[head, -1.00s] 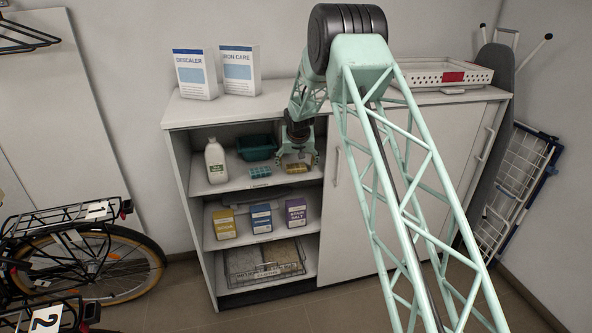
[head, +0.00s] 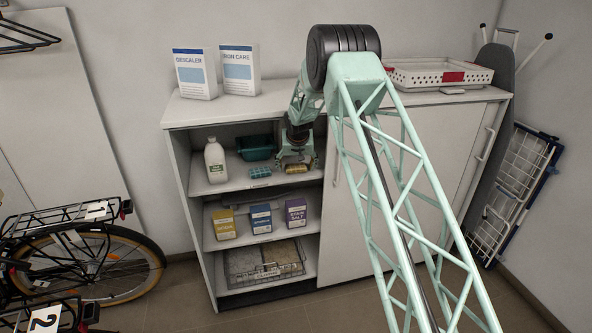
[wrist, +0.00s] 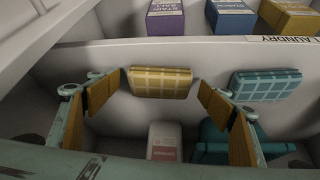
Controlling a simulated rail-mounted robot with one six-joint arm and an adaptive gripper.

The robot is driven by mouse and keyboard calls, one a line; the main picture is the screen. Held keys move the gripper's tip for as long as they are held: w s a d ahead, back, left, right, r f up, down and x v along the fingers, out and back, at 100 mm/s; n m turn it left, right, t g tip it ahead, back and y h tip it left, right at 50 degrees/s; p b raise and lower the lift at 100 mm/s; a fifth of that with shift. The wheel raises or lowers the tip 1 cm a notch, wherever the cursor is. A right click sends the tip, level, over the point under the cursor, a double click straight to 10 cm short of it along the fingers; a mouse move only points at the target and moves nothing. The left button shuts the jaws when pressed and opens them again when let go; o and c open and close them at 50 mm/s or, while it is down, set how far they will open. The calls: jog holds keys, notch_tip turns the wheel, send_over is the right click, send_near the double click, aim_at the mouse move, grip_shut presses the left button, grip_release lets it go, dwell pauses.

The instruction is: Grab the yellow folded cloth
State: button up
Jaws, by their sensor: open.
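The yellow folded cloth (head: 297,169) lies on the upper open shelf of the cabinet, near its front edge and to the right of a teal folded cloth (head: 260,173). My gripper (head: 297,160) is open, just above and around the yellow cloth. In the wrist view, the yellow cloth (wrist: 160,83) sits between the two spread fingers of my gripper (wrist: 160,94), a little beyond their tips. A gap shows on each side, and the fingers hold nothing. The teal cloth (wrist: 266,85) shows beyond the right finger.
A white bottle (head: 216,160) and a teal basket (head: 256,147) stand on the same shelf. The closed sliding door (head: 350,220) borders the opening on the right. Boxes such as the purple one (head: 296,212) stand on the shelf below. A wire basket (head: 265,262) is at the bottom.

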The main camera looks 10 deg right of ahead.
jog(key=shift+c, duration=0.5)
jog(key=c, duration=0.8)
jog(key=shift+c, duration=0.2)
jog(key=shift+r, duration=0.15)
jog(key=shift+r, duration=0.15)
jog(key=s+a+b, duration=0.2)
jog(key=s+b, duration=0.2)
jog(key=s, duration=1.3)
jog(key=shift+s+b, duration=0.3)
jog(key=shift+s, duration=0.1)
jog(key=shift+a, duration=0.1)
